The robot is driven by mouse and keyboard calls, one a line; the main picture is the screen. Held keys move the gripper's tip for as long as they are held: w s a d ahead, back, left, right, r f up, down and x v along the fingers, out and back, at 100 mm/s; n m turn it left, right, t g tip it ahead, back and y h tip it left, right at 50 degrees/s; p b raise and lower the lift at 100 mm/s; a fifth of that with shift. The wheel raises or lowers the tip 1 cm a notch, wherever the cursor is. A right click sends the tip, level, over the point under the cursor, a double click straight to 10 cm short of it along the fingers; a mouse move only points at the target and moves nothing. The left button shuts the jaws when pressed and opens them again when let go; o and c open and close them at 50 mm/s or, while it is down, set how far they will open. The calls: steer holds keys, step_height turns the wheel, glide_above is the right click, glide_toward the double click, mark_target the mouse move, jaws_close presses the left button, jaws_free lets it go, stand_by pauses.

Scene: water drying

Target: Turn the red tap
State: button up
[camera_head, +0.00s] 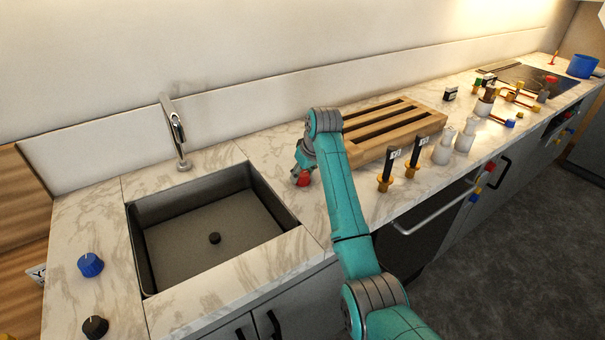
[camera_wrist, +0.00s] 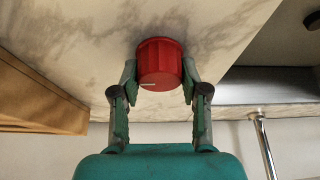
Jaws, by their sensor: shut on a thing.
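The red tap (camera_head: 303,180) is a round red knob on the marble counter, just right of the sink. In the wrist view the red tap (camera_wrist: 160,63) shows large, with a short white mark on its side. My gripper (camera_head: 301,170) reaches down to it from above. In the wrist view my gripper (camera_wrist: 160,75) has one finger on each side of the knob, shut on it. In the head view my arm and gripper hide part of the knob.
The sink (camera_head: 215,238) with its faucet (camera_head: 176,133) lies left of my gripper. A wooden rack (camera_head: 425,124) stands close on the right. A blue knob (camera_head: 91,265) and a black knob (camera_head: 96,327) sit left of the sink. White bottles (camera_head: 444,147) stand further right.

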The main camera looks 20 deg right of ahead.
steer(key=n+g+y, duration=0.1)
steer(key=n, duration=0.5)
steer(key=n+g+y, duration=0.1)
steer(key=n, duration=0.2)
steer(key=shift+y, duration=0.3)
steer(key=n+g, duration=0.2)
steer(key=n, duration=0.2)
steer(key=shift+n+g, duration=0.8)
steer(key=shift+n, duration=1.3)
steer(key=o, duration=1.1)
steer(key=shift+o, duration=0.2)
steer(key=v, duration=1.2)
